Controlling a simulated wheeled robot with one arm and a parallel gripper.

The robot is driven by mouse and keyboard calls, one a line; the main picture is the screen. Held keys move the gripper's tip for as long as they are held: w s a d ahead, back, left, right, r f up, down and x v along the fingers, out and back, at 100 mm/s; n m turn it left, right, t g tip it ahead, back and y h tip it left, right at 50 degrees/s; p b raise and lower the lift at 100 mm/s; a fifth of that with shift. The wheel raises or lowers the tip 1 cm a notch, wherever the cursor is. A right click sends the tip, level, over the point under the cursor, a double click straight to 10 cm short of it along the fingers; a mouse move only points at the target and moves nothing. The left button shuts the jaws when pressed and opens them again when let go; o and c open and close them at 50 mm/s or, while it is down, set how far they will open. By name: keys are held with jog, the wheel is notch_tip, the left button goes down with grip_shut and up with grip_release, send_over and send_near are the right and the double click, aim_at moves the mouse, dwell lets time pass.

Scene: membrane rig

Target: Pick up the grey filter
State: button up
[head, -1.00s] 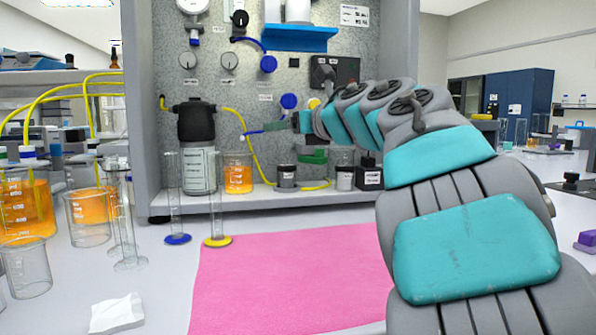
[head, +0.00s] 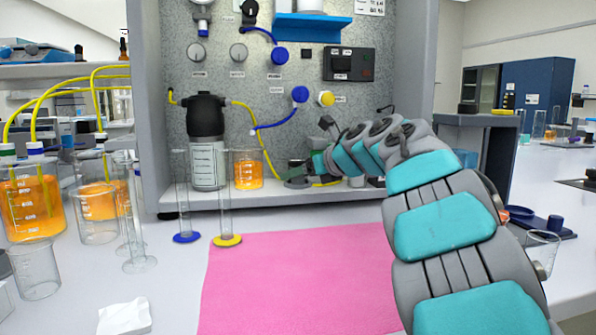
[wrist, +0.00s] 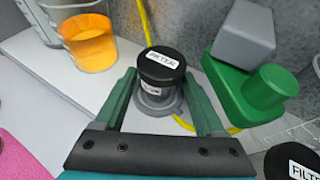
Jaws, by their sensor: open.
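The grey filter (wrist: 158,100) stands upright on the white shelf in the wrist view, with a black cap, a "FILTER" label and a grey base. My gripper (wrist: 167,84) is open, with one green finger on each side of the filter. I cannot tell whether either finger touches it. A second black-capped filter (wrist: 290,165) is partly in view at the lower right of the wrist view.
A beaker of orange liquid (wrist: 90,45) stands left of the filter. A green part (wrist: 252,92) and a grey block (wrist: 243,35) are to its right. A yellow tube (wrist: 145,20) runs behind it. A pink mat (head: 290,285) lies clear before the shelf.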

jog(key=shift+w+a+f, duration=0.15)
jog(key=shift+w+a, duration=0.1)
jog(key=shift+a, duration=0.1)
jog(key=shift+c, duration=0.4)
grip_shut()
jog(key=shift+r+p, duration=0.35)
jog(key=shift+r, duration=0.3)
jog(key=shift+r, duration=0.1)
